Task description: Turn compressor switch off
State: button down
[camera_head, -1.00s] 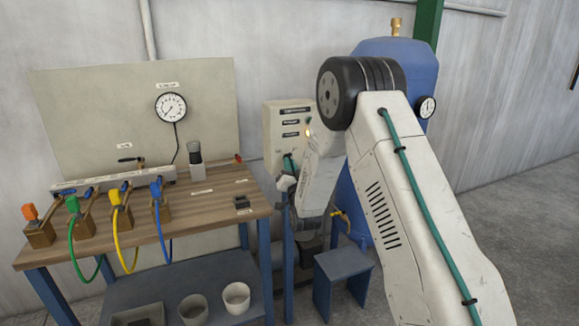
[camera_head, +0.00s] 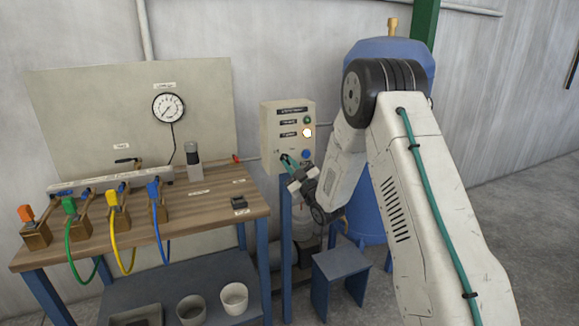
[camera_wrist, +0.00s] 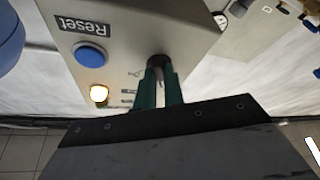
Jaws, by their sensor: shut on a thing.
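The compressor control box (camera_head: 270,135) is a cream panel on a blue post, right of the bench. Its switch is a dark knob (camera_wrist: 158,62) low on the panel's face. My gripper (camera_head: 287,160) is at the panel's lower left; in the wrist view its teal fingers (camera_wrist: 160,82) are shut around the knob. The fingers hide most of the knob, and its exact setting cannot be read. A blue Reset button (camera_wrist: 90,53) and a brightly lit whitish lamp (camera_wrist: 98,92) are beside it. A green lamp (camera_head: 307,120) sits above the lit one.
A wooden bench (camera_head: 215,208) with colored hoses and a pressure gauge (camera_head: 168,106) stands to the left. A blue tank (camera_head: 365,215) is behind my arm. A small blue-grey stool (camera_head: 340,262) stands below my arm.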

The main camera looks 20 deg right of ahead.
jog(key=shift+d+r+n+g+y, duration=0.1)
jog(key=shift+n+g+y, duration=0.25)
jog(key=shift+n, duration=0.65)
jog(key=shift+d+n+g+y, duration=0.1)
jog(key=shift+n+g+y, duration=0.25)
jog(key=shift+n, duration=0.65)
jog(key=shift+a+y, duration=0.1)
jog(key=shift+y, duration=0.2)
jog(key=c, duration=1.5)
grip_release()
jog(key=v, duration=0.7)
jog(key=shift+s, duration=0.35)
